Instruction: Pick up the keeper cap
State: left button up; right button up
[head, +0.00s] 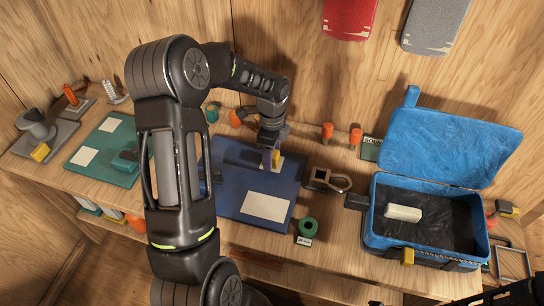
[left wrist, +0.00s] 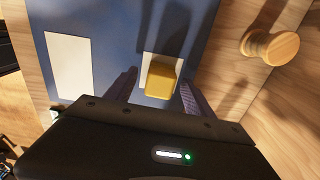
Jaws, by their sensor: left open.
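A small yellow block, which I take to be the keeper cap (head: 276,158), sits on a white patch (left wrist: 149,62) of the blue mat (head: 232,198). In the left wrist view the yellow cap (left wrist: 160,80) shows between the two fingers. My left gripper (head: 271,156) is open, pointing down at the mat, with its fingers (left wrist: 160,92) on either side of the cap. I cannot tell whether they touch it. My right gripper does not show clearly; only dark parts of mine enter the lower right corner of the head view.
A blue open tackle box (head: 372,239) with a white block (head: 403,213) stands right of the mat. A green spool (head: 308,226) and a tan-and-dark clamp-like part (head: 328,180) lie between them. A teal mat (head: 108,142) is at left. A wooden knob (left wrist: 270,46) shows in the wrist view.

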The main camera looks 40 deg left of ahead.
pick_arm(q)
jog(key=shift+c, duration=0.5)
grip_shut()
jog(key=shift+r, duration=0.1)
dwell(0.3)
notch_tip(320, 180, up, 10)
jog(key=shift+f+b, duration=0.1)
jog(key=shift+b, duration=0.4)
dwell(0.4)
